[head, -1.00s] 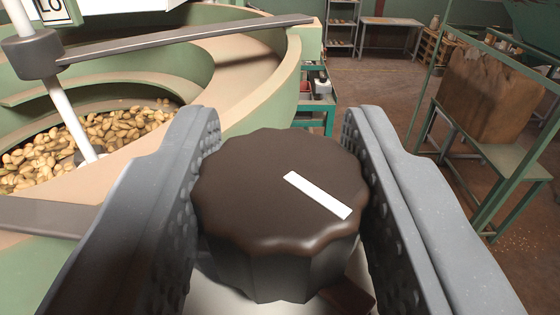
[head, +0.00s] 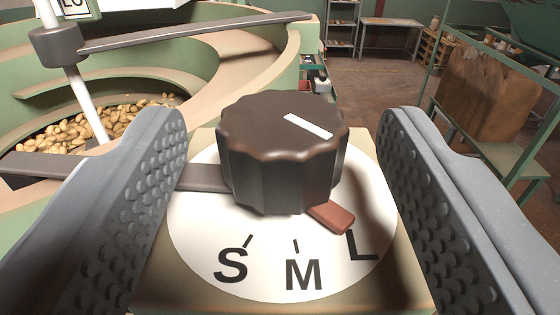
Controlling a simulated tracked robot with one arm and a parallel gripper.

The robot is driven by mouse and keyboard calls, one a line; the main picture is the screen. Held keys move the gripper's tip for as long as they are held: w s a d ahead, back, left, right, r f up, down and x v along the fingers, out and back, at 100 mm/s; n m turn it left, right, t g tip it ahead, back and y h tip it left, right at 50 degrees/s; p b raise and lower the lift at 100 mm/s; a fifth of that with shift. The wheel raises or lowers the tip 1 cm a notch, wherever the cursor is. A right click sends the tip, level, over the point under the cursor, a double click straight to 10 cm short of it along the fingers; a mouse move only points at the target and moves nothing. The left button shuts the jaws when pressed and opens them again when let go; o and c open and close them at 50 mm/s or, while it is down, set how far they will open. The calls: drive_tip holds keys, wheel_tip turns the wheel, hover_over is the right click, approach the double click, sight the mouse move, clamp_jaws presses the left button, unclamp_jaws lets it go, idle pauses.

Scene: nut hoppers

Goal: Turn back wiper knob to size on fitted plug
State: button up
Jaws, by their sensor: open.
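The wiper knob (head: 275,160) is dark brown and scalloped, with a white line on top. It stands upright on a round white dial (head: 200,215) marked S, M and L. A red-brown pointer (head: 332,217) sticks out from under the knob and points toward the L (head: 361,246), at lower right. The M (head: 303,274) and S (head: 231,265) are further left along the dial. My gripper (head: 283,122) is open, with one studded finger on each side of the knob and a clear gap to both. I cannot make out a fitted plug.
A green hopper bowl (head: 250,70) with nuts (head: 85,128) is at left. A grey wiper arm (head: 190,33) on a white post crosses it. A sack (head: 490,95) stands on a green-framed stand at right. Bare floor (head: 385,75) lies beyond.

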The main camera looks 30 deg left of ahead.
drive_tip(key=b+v, duration=0.3)
drive_tip(key=v, duration=0.8)
drive_tip(key=shift+f, duration=0.15)
drive_tip(key=s+d+f+m+h+b, duration=0.2)
drive_tip(key=s+d+f+h+b, duration=0.1)
drive_tip(key=s+f, duration=0.5)
drive_tip(key=s+d+f+m+h+b, duration=0.3)
drive_tip(key=s+f+h+b, duration=0.2)
drive_tip(key=s+f+b, duration=0.3)
wheel_tip(320, 180, down, 4)
drive_tip(key=shift+s+f+m, duration=0.15)
drive_tip(key=shift+s+m, duration=0.15)
drive_tip(key=shift+s, duration=0.05)
